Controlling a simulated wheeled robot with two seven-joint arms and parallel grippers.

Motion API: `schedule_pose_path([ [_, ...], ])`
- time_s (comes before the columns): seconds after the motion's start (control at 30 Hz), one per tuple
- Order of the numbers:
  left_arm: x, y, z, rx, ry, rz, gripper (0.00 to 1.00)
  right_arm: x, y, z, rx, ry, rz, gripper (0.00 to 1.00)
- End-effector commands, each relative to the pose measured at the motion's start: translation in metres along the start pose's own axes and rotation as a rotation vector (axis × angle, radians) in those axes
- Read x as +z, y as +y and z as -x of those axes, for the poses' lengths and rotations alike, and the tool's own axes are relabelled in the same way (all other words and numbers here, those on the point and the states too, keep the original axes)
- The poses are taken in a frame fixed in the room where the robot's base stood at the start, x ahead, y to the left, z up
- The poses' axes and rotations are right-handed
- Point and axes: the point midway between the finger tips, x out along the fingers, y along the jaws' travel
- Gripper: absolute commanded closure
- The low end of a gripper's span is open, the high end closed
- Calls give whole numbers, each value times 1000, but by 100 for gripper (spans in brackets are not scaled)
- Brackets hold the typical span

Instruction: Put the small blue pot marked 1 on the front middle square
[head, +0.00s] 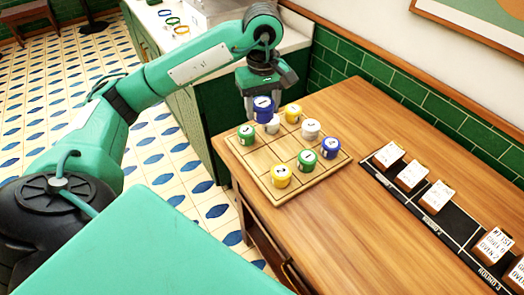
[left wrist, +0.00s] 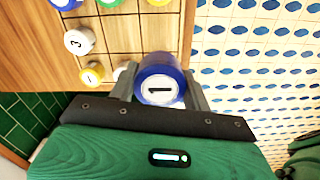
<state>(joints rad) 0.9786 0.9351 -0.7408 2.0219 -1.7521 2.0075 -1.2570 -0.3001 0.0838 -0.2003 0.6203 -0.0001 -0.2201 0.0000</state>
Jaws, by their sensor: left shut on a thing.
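The small blue pot (head: 263,104) is held in my left gripper (head: 264,94), over the far-left part of the board. In the left wrist view its lid faces the camera with a clear 1 (left wrist: 160,90), and the jaws are shut on its sides. The square-ruled wooden board (head: 249,178) lies on the table. A bare square (head: 257,165) shows on its near-left edge, between a green pot (head: 245,135) and a yellow pot (head: 280,177). The held pot partly covers a white pot (head: 273,126). My right gripper is out of view.
Other pots on the board are a yellow one (head: 293,113), a white one (head: 310,129), a blue one (head: 328,148) and a green one (head: 307,160). A black strip with cards on blocks (head: 411,175) lies to the right. The table (head: 355,215) is clear between.

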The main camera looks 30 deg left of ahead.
Motion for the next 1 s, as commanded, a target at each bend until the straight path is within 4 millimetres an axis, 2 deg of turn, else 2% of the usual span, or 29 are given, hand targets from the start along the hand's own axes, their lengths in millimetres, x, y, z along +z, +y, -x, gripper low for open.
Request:
schedule_pose_path([
  [0.5, 1, -1, -105, -4, -2, 0, 77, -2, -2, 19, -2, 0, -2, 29],
  [0.6, 1, 0, -118, -2, -1, 0, 77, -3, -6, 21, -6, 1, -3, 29],
  [0.83, 1, 0, -134, -2, -1, 0, 77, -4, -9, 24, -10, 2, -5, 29],
  [1.0, 1, 0, -158, -2, -1, 1, 77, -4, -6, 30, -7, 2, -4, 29],
])
